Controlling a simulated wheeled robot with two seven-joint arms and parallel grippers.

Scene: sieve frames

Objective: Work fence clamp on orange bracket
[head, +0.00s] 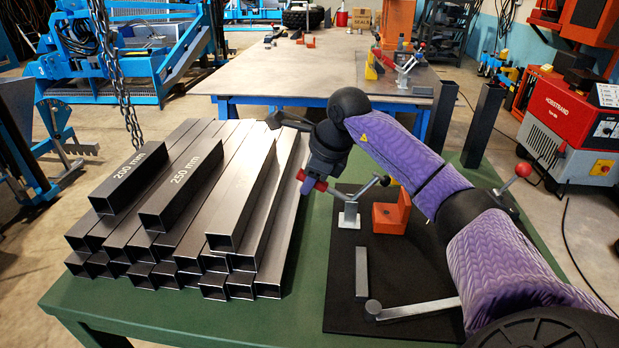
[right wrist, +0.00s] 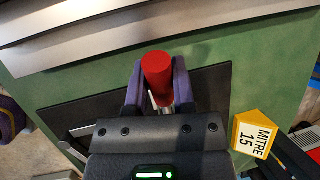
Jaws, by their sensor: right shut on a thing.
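The orange bracket (head: 392,214) stands on a black mat on the green table. Just left of it is the fence clamp (head: 349,213), a grey metal post on a pale foot with a dark-tipped arm slanting up to the right. Its red handle (head: 318,185) points left. My right gripper (head: 311,181) is shut on this handle. In the right wrist view the red handle end (right wrist: 157,66) sits between the purple fingers (right wrist: 157,92). The bracket cannot be made out there. My left gripper is not in view.
Stacked steel tubes (head: 190,205) fill the table's left, close to my right gripper. A loose bar (head: 361,272) and a grey arm with a round end (head: 415,309) are on the mat (head: 340,312). A red-knobbed lever (head: 522,170) rises at right. A yellow mitre block (right wrist: 254,134) shows beside the gripper.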

